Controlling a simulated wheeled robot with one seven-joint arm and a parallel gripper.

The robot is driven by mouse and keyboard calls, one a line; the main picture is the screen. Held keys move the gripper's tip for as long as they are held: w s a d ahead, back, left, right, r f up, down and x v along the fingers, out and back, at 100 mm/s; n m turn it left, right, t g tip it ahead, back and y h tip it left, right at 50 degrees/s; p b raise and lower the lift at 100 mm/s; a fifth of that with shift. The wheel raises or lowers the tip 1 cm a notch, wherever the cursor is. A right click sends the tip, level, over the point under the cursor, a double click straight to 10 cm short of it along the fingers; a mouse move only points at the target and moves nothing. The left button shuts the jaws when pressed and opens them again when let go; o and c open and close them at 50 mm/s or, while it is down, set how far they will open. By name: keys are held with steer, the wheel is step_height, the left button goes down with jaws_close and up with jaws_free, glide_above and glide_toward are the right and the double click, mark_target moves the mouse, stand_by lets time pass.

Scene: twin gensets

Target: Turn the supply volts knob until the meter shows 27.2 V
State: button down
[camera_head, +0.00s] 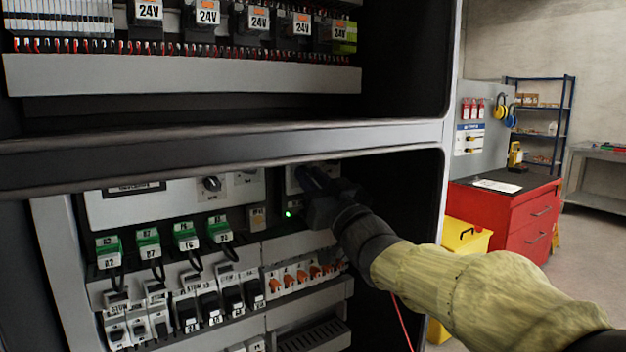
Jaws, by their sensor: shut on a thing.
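A dark display (135,188) sits on the pale panel to the left, cut off by the shelf edge, and I cannot read any figure. A separate black knob (211,184) is on that panel and is untouched.
The cabinet shelf edge (220,147) runs just above my gripper. Below are rows of breakers (185,308), green-topped relays (184,235) and orange-levered terminals (300,278). A red drawer cabinet (505,215) and a yellow bin (465,238) stand at the right.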

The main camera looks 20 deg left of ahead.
steer(key=shift+m, duration=0.5)
steer(key=m+t+h, duration=0.1)
steer(key=m, duration=0.2)
steer(key=m+t+h+b, duration=0.1)
steer(key=m+h, duration=0.1)
steer(key=m, duration=0.2)
steer(key=shift+s+t, duration=0.1)
steer(key=shift+t, duration=0.2)
steer(key=m+h, duration=0.1)
steer(key=m, duration=0.2)
steer(key=m+h, duration=0.2)
steer(key=m, duration=0.1)
steer(key=shift+s+a+r+m, duration=0.1)
steer(key=shift+r+m, duration=0.05)
steer(key=shift+m, duration=0.15)
steer(key=c, duration=1.3)
jaws_free()
